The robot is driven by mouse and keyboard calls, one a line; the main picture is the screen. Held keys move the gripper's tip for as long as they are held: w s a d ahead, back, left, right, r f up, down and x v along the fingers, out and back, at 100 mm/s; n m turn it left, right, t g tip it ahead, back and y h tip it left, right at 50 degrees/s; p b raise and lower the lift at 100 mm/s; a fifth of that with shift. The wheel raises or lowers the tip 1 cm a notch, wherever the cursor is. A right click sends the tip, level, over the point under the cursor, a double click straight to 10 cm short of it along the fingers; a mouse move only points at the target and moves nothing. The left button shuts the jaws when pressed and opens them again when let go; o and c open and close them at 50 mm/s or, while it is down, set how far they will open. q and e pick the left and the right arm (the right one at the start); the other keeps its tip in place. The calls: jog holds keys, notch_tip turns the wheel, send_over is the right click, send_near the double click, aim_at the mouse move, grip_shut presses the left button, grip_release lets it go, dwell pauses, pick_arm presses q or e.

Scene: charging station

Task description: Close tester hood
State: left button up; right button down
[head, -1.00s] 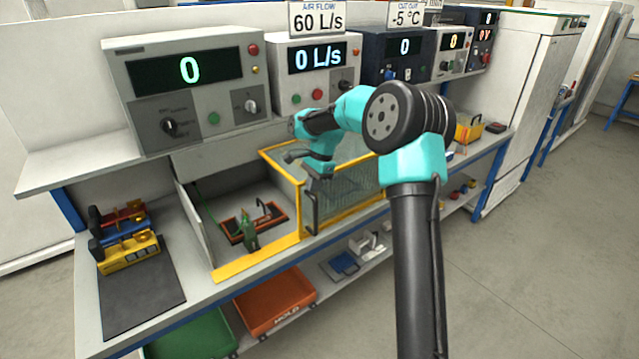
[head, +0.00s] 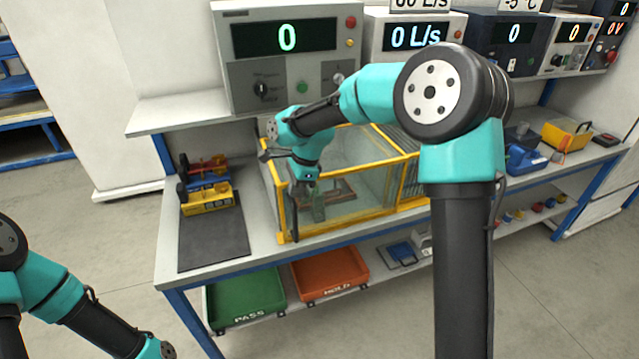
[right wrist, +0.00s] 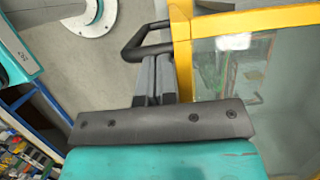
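The tester hood is a clear box with a yellow frame (head: 350,222) on the bench in the head view. It covers the bay, and its left end stands near the bay's left edge. A green part (head: 318,208) and a red-brown fixture (head: 343,188) show through the clear wall.
A dark mat (head: 213,247) with a yellow device (head: 208,203) lies left of the hood. Instrument boxes stand on the shelf (head: 175,112) behind.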

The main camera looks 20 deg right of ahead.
jog(key=shift+a, duration=0.8)
jog(key=shift+d, duration=0.1)
jog(key=d+r, duration=0.6)
jog(key=r, duration=0.4)
jog(key=shift+d+r, duration=0.2)
jog(key=shift+d, duration=0.15)
jog(key=shift+s, duration=0.1)
